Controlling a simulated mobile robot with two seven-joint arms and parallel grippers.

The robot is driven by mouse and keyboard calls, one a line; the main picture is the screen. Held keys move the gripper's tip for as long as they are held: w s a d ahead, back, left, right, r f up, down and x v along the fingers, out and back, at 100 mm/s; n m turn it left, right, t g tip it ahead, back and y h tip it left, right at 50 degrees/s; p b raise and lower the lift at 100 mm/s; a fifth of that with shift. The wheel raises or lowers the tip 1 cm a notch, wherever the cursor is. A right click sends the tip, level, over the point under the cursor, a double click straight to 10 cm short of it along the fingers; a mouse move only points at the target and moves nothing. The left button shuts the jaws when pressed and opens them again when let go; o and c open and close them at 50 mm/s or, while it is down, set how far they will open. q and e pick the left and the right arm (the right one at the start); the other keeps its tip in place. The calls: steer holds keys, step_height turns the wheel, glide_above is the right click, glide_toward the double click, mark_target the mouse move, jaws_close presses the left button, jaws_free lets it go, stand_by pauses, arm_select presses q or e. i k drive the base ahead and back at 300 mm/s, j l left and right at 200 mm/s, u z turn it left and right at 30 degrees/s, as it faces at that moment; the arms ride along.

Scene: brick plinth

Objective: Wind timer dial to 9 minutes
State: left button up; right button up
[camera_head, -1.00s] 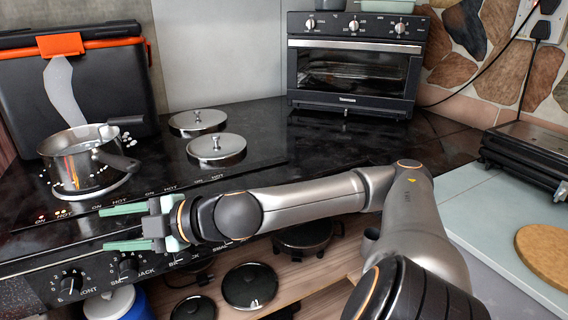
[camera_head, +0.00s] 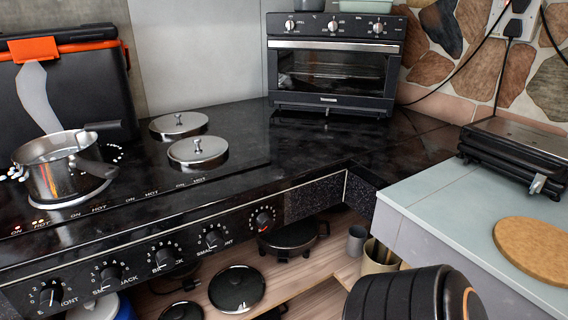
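The black stove front panel (camera_head: 135,262) carries a row of several black knobs with white numbers. The rightmost dial (camera_head: 264,219) has red marks around it; its setting is too small to read. The black toaster oven (camera_head: 334,72) at the back has three silver knobs on top of its front: left (camera_head: 290,25), middle (camera_head: 333,25) and right (camera_head: 378,26). I cannot tell which of these dials is the timer. Neither gripper is in view. Only a dark link of my arm shows at the bottom right.
A steel pot (camera_head: 63,168) stands on the left of the black stove top (camera_head: 230,150). Two covered burners (camera_head: 198,150) are behind. A grill press (camera_head: 515,150) and round wooden board (camera_head: 538,248) lie on the right counter. Pans (camera_head: 237,288) sit on the shelf below.

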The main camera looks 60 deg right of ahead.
mark_target(264, 220)
steer(key=l+z, duration=0.15)
steer(key=z, duration=1.2)
steer(key=i+l, duration=0.2)
steer(key=i+l+z, duration=0.15)
steer(key=i, duration=0.25)
